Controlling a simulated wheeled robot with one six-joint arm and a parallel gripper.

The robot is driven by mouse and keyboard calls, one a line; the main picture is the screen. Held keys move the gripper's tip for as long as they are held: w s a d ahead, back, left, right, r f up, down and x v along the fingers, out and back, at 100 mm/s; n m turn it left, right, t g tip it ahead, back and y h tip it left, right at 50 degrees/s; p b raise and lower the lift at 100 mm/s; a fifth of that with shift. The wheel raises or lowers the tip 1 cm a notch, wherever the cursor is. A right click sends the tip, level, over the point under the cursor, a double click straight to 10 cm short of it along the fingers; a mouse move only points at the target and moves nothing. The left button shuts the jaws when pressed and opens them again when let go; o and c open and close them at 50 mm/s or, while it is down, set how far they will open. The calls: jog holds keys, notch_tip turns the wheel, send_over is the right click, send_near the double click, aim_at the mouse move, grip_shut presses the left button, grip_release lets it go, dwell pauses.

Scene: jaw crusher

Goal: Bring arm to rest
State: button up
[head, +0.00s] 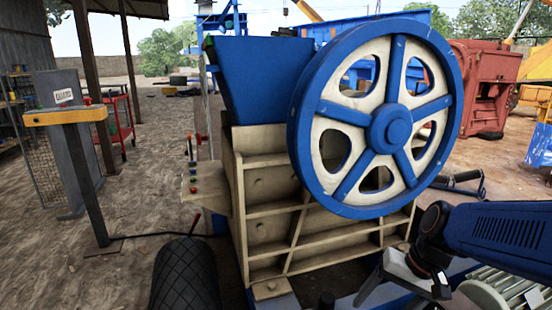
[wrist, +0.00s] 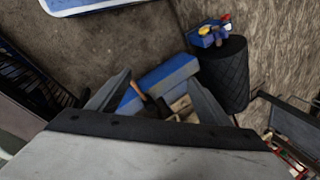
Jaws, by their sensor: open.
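My arm (head: 510,232) comes in from the right edge in the head view, blue with dark joints. My gripper (head: 405,288) hangs low at its end, in front of the crusher's lower right side. In the wrist view my gripper (wrist: 158,88) has its two dark fingers spread apart. A blue block (wrist: 160,82), a brown handle-like piece and a tan piece show beyond and between the fingers; I cannot tell their distance. Nothing is clearly gripped. The jaw crusher (head: 262,185) has a beige ribbed body, a blue hopper (head: 255,80) and a large blue-and-cream flywheel (head: 390,125).
A black tyre-like cylinder (head: 187,275) stands at the crusher's front left. In the wrist view a blue box (wrist: 207,36) with small coloured items sits on a dark cylinder (wrist: 225,72). A yellow-topped post (head: 80,150) stands left. Rollers (head: 510,290) lie below my arm. Open dirt lies left.

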jog(key=s+d+r+n+t+h, duration=0.3)
jog(key=s+d+r, duration=0.1)
jog(key=s+r, duration=0.2)
jog(key=shift+s+d+n+t+h, duration=0.3)
jog(key=shift+s+n+h, duration=0.1)
jog(key=shift+s, duration=0.3)
jog(key=shift+c, duration=0.6)
